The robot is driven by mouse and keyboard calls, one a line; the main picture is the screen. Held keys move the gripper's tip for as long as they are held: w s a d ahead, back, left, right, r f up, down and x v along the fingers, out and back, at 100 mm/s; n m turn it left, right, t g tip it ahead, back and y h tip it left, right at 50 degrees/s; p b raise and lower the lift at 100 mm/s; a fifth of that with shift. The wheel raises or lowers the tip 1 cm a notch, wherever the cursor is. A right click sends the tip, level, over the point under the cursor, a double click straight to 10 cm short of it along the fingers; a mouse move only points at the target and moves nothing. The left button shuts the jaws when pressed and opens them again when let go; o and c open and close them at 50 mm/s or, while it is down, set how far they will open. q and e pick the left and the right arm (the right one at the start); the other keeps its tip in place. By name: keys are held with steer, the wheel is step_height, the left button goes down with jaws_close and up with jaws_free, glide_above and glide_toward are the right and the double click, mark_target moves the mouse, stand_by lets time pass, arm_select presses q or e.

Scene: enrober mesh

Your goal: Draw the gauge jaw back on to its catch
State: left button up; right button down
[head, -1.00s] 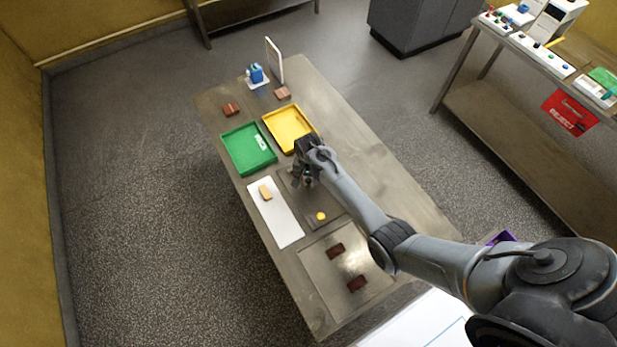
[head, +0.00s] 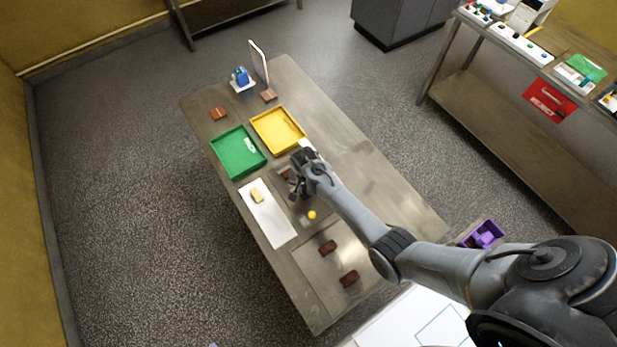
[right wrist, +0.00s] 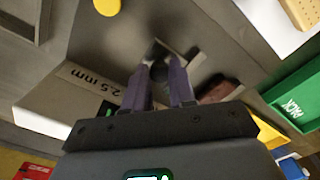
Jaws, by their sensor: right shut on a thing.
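The gauge is a dark plate (head: 299,208) set in the steel table, with a yellow button (head: 312,215) that also shows in the right wrist view (right wrist: 107,6). Its pale block (head: 308,149) is marked "2.5 mm" in the right wrist view (right wrist: 90,82). My right gripper (head: 295,187) is over the plate, between block and button. In the right wrist view its fingers (right wrist: 162,80) are shut on the gauge jaw, whose pale metal edge (right wrist: 182,53) shows by the tips; the grip is mostly hidden. A brown piece (right wrist: 218,90) lies beside the fingers. My left gripper is not in view.
A white board with a tan piece (head: 257,195) lies left of the gauge. A green tray (head: 238,172) and a yellow tray (head: 258,121) are beyond it. Brown pieces (head: 328,248) lie on the near plate. A purple bin (head: 484,238) is at the right. The table's right side is clear.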

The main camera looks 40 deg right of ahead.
steer(key=shift+s, duration=0.1)
steer(key=c, duration=1.3)
jaws_free()
steer(key=o, duration=0.4)
steer(key=shift+s+f, duration=0.1)
steer(key=shift+s, duration=0.05)
steer(key=shift+r, duration=0.5)
step_height(320, 180, up, 10)
steer(key=shift+f, duration=0.1)
